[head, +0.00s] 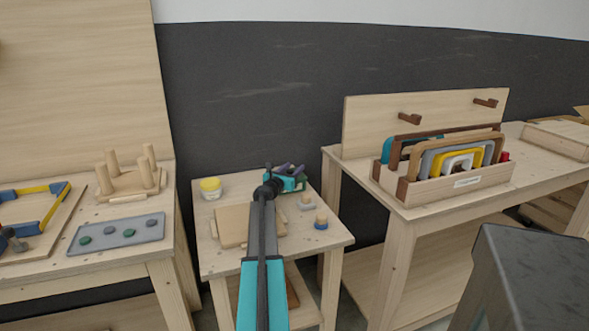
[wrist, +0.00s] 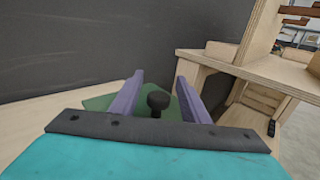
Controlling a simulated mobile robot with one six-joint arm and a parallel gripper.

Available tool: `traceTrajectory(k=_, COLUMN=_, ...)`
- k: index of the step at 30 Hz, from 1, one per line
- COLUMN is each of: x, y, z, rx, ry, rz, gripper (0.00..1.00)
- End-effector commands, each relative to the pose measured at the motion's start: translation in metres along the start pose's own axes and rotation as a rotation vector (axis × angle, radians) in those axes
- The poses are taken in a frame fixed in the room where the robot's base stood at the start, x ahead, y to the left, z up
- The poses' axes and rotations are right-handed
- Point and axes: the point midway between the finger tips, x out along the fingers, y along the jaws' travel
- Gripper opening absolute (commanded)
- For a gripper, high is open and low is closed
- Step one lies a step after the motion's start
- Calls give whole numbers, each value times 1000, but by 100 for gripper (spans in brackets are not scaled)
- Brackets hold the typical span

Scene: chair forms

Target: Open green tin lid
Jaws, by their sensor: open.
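The green tin (head: 301,186) stands at the back right of the small middle table, partly hidden by my arm and gripper. In the wrist view its green lid (wrist: 97,103) shows with a round dark knob (wrist: 159,101) on top. My gripper (wrist: 160,78) is open, with one purple finger on each side of the knob. Gaps show between the knob and both fingers. In the head view my gripper (head: 290,168) is over the tin. The tin's body is hidden in the wrist view.
The small table (head: 335,238) also holds a yellow-topped jar (head: 210,188), a wooden board (head: 232,227), a grey knobbed piece (head: 307,202) and a blue-based knobbed piece (head: 321,222). A dark wall (head: 240,90) stands behind. A higher bench (head: 415,208) stands at the right.

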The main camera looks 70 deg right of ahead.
Motion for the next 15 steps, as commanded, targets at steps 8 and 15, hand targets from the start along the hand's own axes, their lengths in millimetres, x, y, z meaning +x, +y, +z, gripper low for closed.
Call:
traceTrajectory(k=8, x=13, y=0, z=0, rx=0, ry=0, rz=0, gripper=42)
traceTrajectory(k=15, x=13, y=-1, z=0, rx=0, ry=0, rz=0, gripper=42)
